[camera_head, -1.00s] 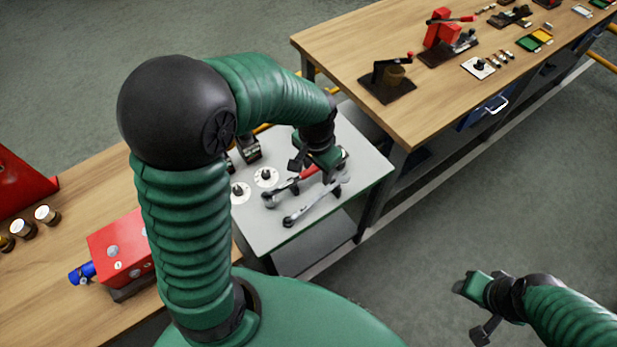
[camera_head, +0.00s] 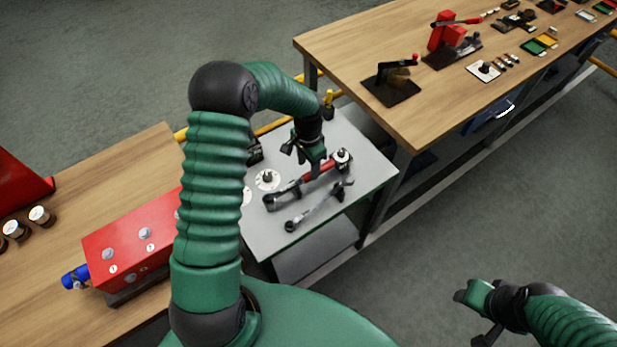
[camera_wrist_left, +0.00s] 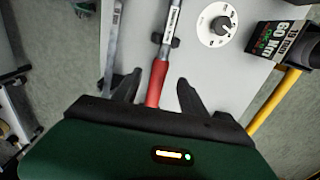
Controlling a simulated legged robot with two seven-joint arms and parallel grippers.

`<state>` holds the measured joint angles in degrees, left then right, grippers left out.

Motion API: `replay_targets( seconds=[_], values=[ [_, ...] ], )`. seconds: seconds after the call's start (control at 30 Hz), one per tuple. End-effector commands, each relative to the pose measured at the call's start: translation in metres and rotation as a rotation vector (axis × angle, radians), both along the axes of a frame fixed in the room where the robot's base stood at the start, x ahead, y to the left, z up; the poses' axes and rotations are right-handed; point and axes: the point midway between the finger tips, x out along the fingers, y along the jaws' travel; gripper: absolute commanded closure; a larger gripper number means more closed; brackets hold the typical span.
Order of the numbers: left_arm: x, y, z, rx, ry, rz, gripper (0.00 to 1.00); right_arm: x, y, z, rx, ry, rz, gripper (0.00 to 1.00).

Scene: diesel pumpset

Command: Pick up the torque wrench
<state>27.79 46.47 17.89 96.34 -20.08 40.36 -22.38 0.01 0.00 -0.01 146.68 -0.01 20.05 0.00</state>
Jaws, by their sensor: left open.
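The torque wrench (camera_head: 318,168), with a red grip and metal shaft, lies on the small grey table (camera_head: 352,200). Its shaft runs toward the lower left in the head view. My left gripper (camera_head: 304,165) is over the red grip, its jaws apart. In the left wrist view the red grip (camera_wrist_left: 155,86) lies between the two open fingers of the left gripper (camera_wrist_left: 158,88), nearer the left one. I cannot tell the gap in height. My right gripper (camera_head: 474,312) is at the lower right, away from the table; its jaw state is unclear.
A plain metal spanner (camera_head: 318,206) lies beside the torque wrench. A white disc with a black knob (camera_head: 267,180) and a black box labelled 60 Nm (camera_wrist_left: 279,40) are close by. A wooden bench (camera_head: 420,100) stands behind; a red block (camera_head: 140,240) is at left.

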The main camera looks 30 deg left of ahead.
Motion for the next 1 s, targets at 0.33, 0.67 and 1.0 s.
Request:
replay_targets(
  seconds=[0.33, 0.67, 1.0],
  values=[
    [-0.002, -0.002, -0.051, -0.001, 0.001, 0.001, 0.50, 0.000, 0.000, 0.008, 0.000, 0.000, 0.000, 0.55],
    [-0.002, -0.001, -0.053, 0.000, -0.001, 0.001, 0.64, 0.000, 0.000, 0.007, 0.000, 0.000, 0.000, 0.55],
    [-0.002, -0.001, -0.053, 0.000, 0.000, 0.001, 1.00, 0.000, 0.000, 0.007, 0.000, 0.000, 0.000, 0.55]
  ],
)
